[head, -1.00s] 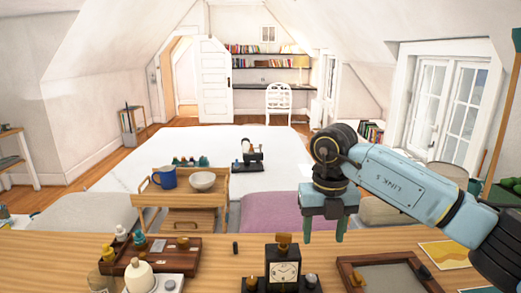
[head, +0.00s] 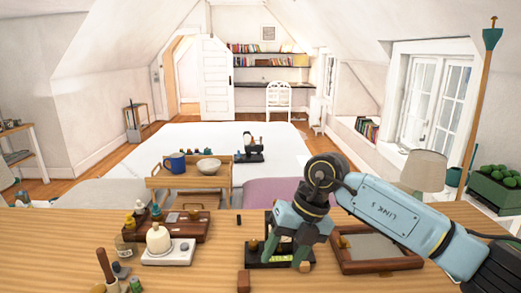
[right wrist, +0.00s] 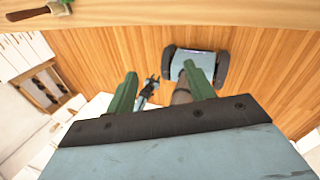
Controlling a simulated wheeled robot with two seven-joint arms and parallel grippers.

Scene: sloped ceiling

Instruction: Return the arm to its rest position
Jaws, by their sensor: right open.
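My right arm comes in from the right of the head view. Its gripper (head: 286,256) hangs fingers down over the wooden table (head: 205,275), in front of the dark clock stand (head: 262,262), and hides most of it. In the right wrist view the two green fingers of the right gripper (right wrist: 161,88) are spread apart with nothing held between them. Whether the fingers touch the stand cannot be told. My left gripper is not in view.
A framed tray (head: 375,247) lies right of the gripper, under the forearm. A small brown block (head: 243,281) lies near the front. The table between is mostly clear.

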